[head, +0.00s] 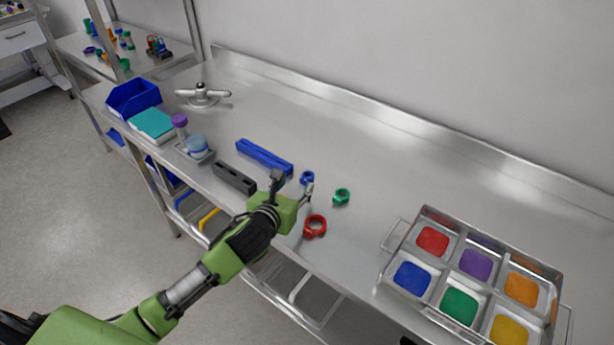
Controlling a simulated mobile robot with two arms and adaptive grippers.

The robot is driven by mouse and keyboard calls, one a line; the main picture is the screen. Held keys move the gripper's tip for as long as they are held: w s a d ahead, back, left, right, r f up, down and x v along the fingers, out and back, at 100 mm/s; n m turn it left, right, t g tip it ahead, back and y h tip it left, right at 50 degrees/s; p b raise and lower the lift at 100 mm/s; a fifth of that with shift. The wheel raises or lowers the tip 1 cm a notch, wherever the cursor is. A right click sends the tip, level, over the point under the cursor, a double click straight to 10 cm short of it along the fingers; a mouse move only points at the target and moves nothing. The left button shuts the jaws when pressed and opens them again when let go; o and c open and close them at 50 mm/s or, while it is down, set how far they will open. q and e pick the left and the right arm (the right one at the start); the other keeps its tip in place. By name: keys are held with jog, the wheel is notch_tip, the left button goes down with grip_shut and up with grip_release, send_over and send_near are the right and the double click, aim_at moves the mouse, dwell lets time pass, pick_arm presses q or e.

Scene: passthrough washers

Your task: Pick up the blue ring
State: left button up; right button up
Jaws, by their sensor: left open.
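A small blue ring (307,177) lies on the steel table in the head view, just beyond my left gripper. My left gripper (293,184) is open, with one finger on each side of the near area in front of the ring. The fingers look empty. From this angle I cannot tell how high they are above the table or whether they touch the ring. My right gripper is not in view.
A red ring (315,226) and a green ring (342,196) lie close by. A blue bar (264,157) and a dark block (234,177) lie left of the gripper. A metal tray (393,262) with coloured compartments stands at right. The table's back middle is clear.

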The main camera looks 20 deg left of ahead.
aim_at(309, 173)
pick_arm(q)
jog(key=x, duration=0.2)
jog(key=shift+w+f, duration=0.15)
jog(key=shift+w, duration=0.1)
jog(key=shift+w+f, duration=0.15)
jog(key=shift+w, duration=0.1)
jog(key=shift+w+d, duration=0.15)
jog(key=shift+w, duration=0.25)
jog(key=x, duration=0.3)
jog(key=p+x, duration=0.1)
jog(key=shift+w+d, duration=0.15)
jog(key=shift+d, duration=0.1)
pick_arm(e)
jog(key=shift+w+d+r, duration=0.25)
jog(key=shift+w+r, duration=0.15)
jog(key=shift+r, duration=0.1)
pick_arm(q)
jog(key=shift+c, duration=1)
jog(key=c, duration=0.7)
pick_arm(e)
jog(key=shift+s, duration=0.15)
